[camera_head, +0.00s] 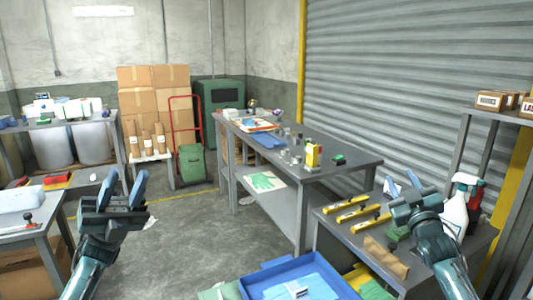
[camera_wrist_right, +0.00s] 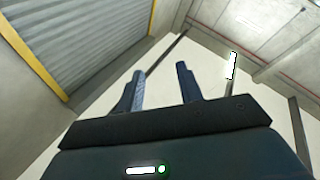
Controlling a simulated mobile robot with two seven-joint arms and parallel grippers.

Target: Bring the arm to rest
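My left gripper (camera_head: 125,187) is raised at the left of the head view, over the floor beside the left table. Its two blue fingers stand apart and nothing is between them.
The near right bench (camera_head: 335,238) holds yellow levels (camera_head: 358,213) and a white spray bottle (camera_head: 456,207). A blue crate (camera_head: 335,273) stands at the bottom centre. A long grey table (camera_head: 350,165) stands behind.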

